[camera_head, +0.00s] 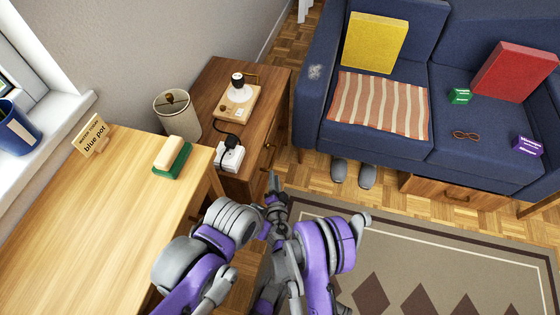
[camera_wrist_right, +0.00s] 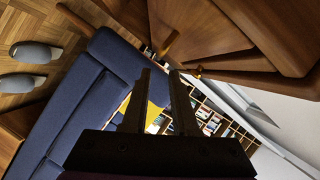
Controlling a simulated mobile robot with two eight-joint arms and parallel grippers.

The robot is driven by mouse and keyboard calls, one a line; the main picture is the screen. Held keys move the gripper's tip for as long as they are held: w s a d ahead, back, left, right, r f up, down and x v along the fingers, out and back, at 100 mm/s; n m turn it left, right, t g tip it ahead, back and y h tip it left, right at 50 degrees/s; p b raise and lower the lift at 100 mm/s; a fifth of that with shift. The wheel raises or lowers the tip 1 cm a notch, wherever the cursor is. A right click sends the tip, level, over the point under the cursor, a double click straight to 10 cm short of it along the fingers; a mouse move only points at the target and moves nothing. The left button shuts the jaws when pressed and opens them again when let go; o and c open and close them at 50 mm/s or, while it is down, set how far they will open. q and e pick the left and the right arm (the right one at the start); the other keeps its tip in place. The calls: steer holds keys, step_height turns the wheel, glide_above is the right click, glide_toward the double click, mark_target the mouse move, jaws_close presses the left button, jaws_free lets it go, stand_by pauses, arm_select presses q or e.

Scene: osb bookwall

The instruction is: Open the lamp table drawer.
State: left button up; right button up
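The lamp table (camera_head: 205,82) is the brown wooden cabinet against the wall, left of the sofa, with its front facing right. Its wooden front (camera_wrist_right: 205,25) fills the top of the right wrist view, where a small brass-coloured handle (camera_wrist_right: 197,72) shows close to one fingertip. My right gripper (camera_head: 275,188) is beside the table's near front corner in the head view. In the wrist view its two dark fingers (camera_wrist_right: 160,72) are parted with nothing between them; I cannot tell whether one touches the handle. My left gripper does not show.
A lamp base (camera_head: 237,101), a lampshade (camera_head: 174,112) and a white power strip (camera_head: 230,156) are on or near the lamp table. A desk (camera_head: 90,215) with a green-based brush (camera_head: 172,157) stands left. The blue sofa (camera_head: 316,95) and grey slippers (camera_head: 367,175) are right.

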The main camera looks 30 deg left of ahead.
mark_target(273, 158)
steer(key=b+x, duration=0.2)
steer(key=x, duration=0.8)
steer(key=shift+w+a+b, duration=0.15)
steer(key=shift+w+b, duration=0.1)
steer(key=shift+b, duration=0.05)
jaws_close()
stand_by(1.0)
